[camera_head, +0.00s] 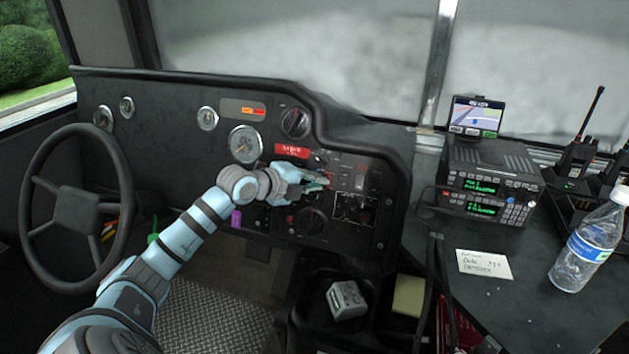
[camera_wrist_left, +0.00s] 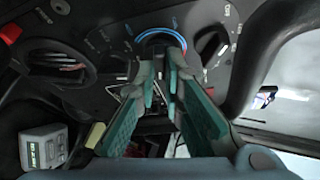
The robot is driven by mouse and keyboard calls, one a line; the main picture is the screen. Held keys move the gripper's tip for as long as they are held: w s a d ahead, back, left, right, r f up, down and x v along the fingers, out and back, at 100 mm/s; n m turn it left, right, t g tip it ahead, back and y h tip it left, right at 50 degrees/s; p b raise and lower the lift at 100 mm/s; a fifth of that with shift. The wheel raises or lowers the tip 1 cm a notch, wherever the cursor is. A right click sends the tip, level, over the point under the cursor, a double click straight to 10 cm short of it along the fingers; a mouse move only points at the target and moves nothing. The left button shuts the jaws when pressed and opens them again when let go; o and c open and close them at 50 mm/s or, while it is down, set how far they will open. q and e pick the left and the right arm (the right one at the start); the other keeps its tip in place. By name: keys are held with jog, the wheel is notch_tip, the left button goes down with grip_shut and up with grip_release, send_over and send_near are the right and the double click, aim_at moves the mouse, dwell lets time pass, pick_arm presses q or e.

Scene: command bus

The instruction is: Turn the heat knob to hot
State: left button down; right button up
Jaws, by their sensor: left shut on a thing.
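The heat knob shows in the left wrist view as a round dial (camera_wrist_left: 160,36) ringed by a blue and red arc on the dark panel. My left gripper (camera_head: 322,184) reaches the middle of the dashboard panel in the head view. In the left wrist view its teal fingers (camera_wrist_left: 159,62) are shut on the knob, and they cover most of it. Which way the knob points cannot be told. The knob is hidden behind the gripper in the head view. My right gripper is not in view.
A round black dial (camera_head: 310,222) sits just below the gripper, and another knob (camera_head: 296,123) is higher on the dash. The steering wheel (camera_head: 75,210) is at left. Radios (camera_head: 488,188), a note (camera_head: 484,264) and a bottle (camera_head: 588,245) stand at right.

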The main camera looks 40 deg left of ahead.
pick_arm(q)
jog(key=c, duration=1.7)
grip_release()
